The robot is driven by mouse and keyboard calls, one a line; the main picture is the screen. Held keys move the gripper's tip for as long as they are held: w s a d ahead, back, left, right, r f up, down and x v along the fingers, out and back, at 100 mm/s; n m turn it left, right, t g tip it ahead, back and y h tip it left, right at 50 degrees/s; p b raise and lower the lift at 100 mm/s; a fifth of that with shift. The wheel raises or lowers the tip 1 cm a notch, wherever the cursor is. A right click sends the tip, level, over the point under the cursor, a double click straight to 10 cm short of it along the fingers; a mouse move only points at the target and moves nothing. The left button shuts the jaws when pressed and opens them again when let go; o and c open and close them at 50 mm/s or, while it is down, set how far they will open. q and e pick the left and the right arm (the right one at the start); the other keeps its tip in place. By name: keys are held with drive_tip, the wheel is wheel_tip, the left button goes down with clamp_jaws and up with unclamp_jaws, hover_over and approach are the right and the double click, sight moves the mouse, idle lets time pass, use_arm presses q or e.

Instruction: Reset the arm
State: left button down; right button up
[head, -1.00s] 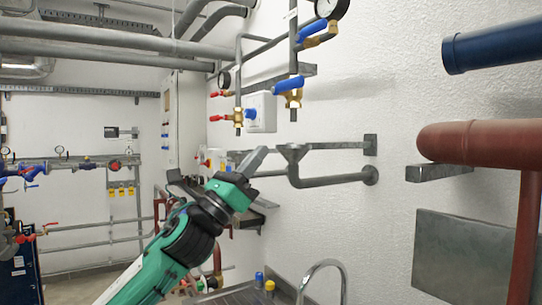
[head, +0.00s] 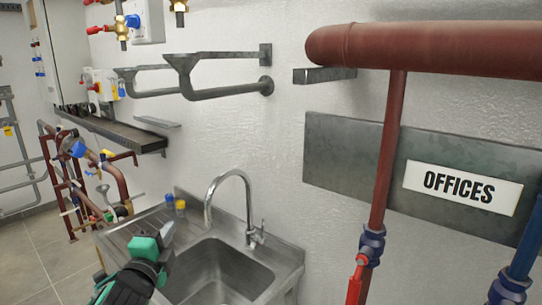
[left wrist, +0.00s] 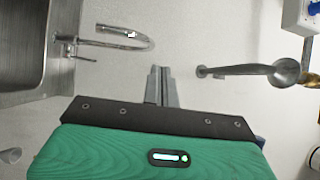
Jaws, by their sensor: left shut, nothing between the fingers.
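My left gripper (head: 166,236) is low in the head view, in front of the left part of the steel sink. Its grey fingers are together with nothing between them. In the left wrist view the gripper (left wrist: 161,72) points at the white wall, its two fingers closed side by side. The green and black arm comes in from the lower left of the head view. My right gripper is in neither view.
A steel sink (head: 281,252) with a curved tap (head: 250,196) stands by the wall. Small blue and yellow bottles are at its back left. Grey wall pipes (head: 222,91), a red pipe (head: 391,150) and an OFFICES sign (head: 462,187) are on the wall. Open floor shows at left.

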use_arm(q)
drive_tip(key=s+f+n+g+y, duration=0.1)
drive_tip(key=s+f+n+g, duration=0.4)
drive_tip(key=f, duration=0.6)
drive_tip(key=s+f+n+g+y, duration=0.15)
drive_tip(key=s+f+n, duration=0.25)
drive_tip(key=s+f, duration=0.45)
drive_tip(key=s+f+n+g+h, duration=0.1)
drive_tip(key=s+f+n+g, duration=0.3)
drive_tip(key=s+f, duration=0.45)
drive_tip(key=s+f+n+g, duration=0.4)
drive_tip(key=s+f+g, duration=0.1)
drive_tip(key=s, duration=0.7)
wheel_tip(320, 180, down, 32)
drive_tip(key=s+g, duration=0.1)
drive_tip(key=s+a+f+g, duration=0.1)
drive_tip(key=s+a+f, duration=0.2)
drive_tip(key=s+f, duration=1.6)
drive_tip(key=shift+f+m, duration=0.15)
drive_tip(key=shift+m, duration=0.15)
drive_tip(key=shift+g, duration=0.25)
